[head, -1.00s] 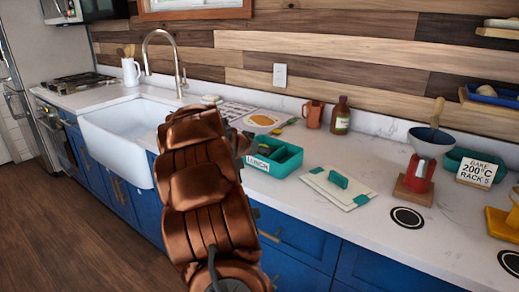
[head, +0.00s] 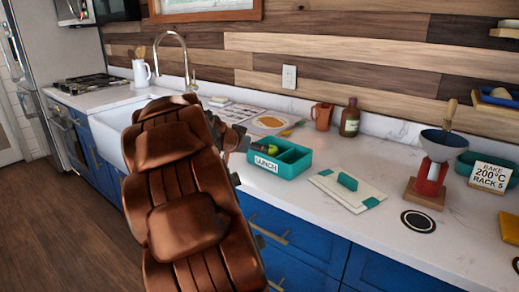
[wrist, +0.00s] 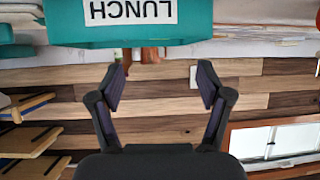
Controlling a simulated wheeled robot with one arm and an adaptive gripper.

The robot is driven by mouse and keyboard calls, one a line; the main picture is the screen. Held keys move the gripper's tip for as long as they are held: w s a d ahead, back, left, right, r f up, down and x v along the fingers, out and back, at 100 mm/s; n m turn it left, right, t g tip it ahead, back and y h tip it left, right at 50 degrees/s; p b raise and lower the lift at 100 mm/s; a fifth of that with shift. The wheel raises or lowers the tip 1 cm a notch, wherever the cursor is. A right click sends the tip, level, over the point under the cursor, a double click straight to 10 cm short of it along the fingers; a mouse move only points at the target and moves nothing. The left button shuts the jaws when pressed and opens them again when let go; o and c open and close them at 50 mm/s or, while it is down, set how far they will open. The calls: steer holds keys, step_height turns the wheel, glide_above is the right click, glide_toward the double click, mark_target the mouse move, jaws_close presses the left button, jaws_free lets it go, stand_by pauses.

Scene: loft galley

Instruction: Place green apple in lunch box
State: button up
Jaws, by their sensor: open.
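The teal lunch box (head: 285,169) stands on the counter with a white LUNCH label on its front. A small green rounded thing (head: 272,149), which looks like the green apple, shows in its left compartment, partly covered by something dark. The wrist view is upside down and shows the lunch box (wrist: 130,35) at its top edge; no apple shows there. My gripper (wrist: 163,82) is open, with nothing between its fingers, close to the label side of the box. In the head view my arm hides most of the gripper.
The white lid with teal clips (head: 347,190) lies right of the box. Behind are a copper mug (head: 322,116), a brown bottle (head: 350,120) and a placemat with a plate (head: 270,122). The sink is at left.

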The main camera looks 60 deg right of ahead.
steer(key=shift+v, duration=0.85)
steer(key=shift+a+f, duration=0.1)
steer(key=s+a+f+n+t+y, duration=0.1)
steer(key=a+f+n+y, duration=0.3)
steer(key=a, duration=1.1)
steer(key=a+f+n+y, duration=0.2)
steer(key=a+f+n, duration=0.3)
steer(key=a, duration=1)
steer(key=s+a+f+n+y, duration=0.1)
steer(key=s+a+n+y, duration=0.1)
steer(key=a, duration=0.6)
steer(key=s+a+f+n+g+y, duration=0.1)
steer(key=s+a+f+n+y, duration=0.1)
steer(key=s+a+n, duration=0.3)
steer(key=s+a+f+n+y, duration=0.2)
steer(key=s+a, duration=0.3)
steer(key=a, duration=0.5)
steer(key=shift+a+f+n, duration=0.15)
steer(key=shift+a+n, duration=0.2)
steer(key=shift+n, duration=0.45)
